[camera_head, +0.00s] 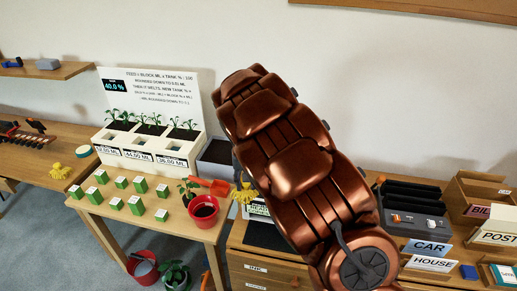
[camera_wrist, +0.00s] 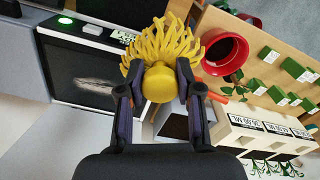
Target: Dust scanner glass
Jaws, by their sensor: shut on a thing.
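A yellow duster (camera_wrist: 162,52) with a round knob and splayed strands is held between the fingers of my gripper (camera_wrist: 160,88). Its strands also show beside my arm in the head view (camera_head: 243,193). The scanner's dark glass (camera_wrist: 75,62) lies left of the duster in the wrist view, with a pale feathery smear of dust (camera_wrist: 95,86) on it. A green light (camera_wrist: 66,20) glows on its frame. The duster appears apart from the smear. In the head view my arm hides most of the scanner; part of its dark glass (camera_head: 266,236) shows.
A red pot (camera_wrist: 225,53) and several green-and-white blocks (camera_wrist: 265,86) stand beside the scanner. The planter with tanks (camera_head: 145,151) is behind them. On the right are a black slotted device (camera_head: 412,208) and CAR and HOUSE signs (camera_head: 430,263). Another yellow tufted thing (camera_head: 60,171) lies left.

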